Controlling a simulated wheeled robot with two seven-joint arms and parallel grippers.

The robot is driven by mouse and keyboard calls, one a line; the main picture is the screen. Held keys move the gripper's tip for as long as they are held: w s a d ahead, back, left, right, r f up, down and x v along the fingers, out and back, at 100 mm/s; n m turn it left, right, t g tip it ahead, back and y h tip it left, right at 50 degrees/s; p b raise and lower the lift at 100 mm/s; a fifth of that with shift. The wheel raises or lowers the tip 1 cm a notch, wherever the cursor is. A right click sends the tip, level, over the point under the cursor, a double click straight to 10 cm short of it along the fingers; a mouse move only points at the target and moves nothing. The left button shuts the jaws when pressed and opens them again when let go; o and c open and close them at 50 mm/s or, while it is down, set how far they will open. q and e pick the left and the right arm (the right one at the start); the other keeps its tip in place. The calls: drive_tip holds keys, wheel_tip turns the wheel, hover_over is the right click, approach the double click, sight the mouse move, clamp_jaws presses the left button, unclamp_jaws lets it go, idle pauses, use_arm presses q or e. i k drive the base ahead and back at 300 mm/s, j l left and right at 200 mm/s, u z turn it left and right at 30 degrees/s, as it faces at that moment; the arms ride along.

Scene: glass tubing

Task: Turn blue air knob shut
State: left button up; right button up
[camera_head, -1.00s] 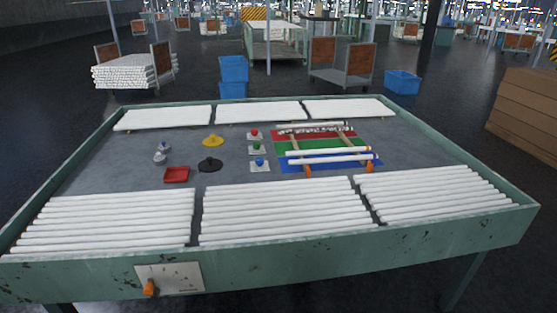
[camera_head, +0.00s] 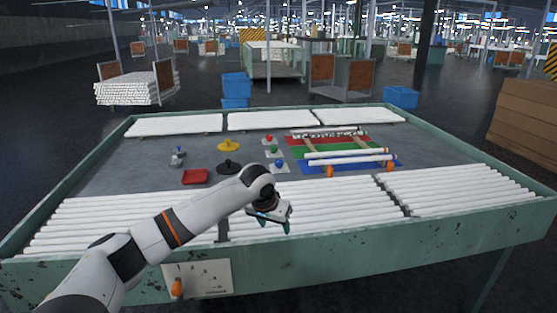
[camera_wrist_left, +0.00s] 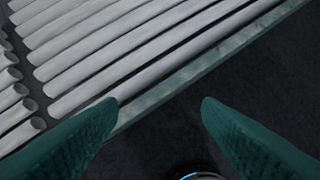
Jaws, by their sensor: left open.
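The blue knob (camera_head: 279,164) is a small round knob on a white square plate on the grey tabletop. It is the nearest of a row, with a green knob (camera_head: 274,150) and a red knob (camera_head: 268,139) behind it. Which way the blue knob is turned is too small to tell. My left gripper (camera_head: 275,226) is open and empty, over the front rows of white tubes, well in front of the blue knob and apart from it. In the left wrist view, the spread teal fingers (camera_wrist_left: 160,105) have dark floor and the table edge between them. My right gripper is not in view.
White tubes (camera_head: 320,205) lie in rows along the front. A raised green rim (camera_head: 400,235) edges the table. A red tray (camera_head: 195,177), a black knob (camera_head: 228,167) and a yellow knob (camera_head: 229,145) stand left of the blue knob. Coloured mats with tubes (camera_head: 345,160) lie right.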

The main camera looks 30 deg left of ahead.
sight(278, 164)
drive_tip(key=i+j, duration=0.6)
drive_tip(key=i, duration=0.2)
drive_tip(key=i+j, duration=0.65)
drive_tip(key=i, duration=0.15)
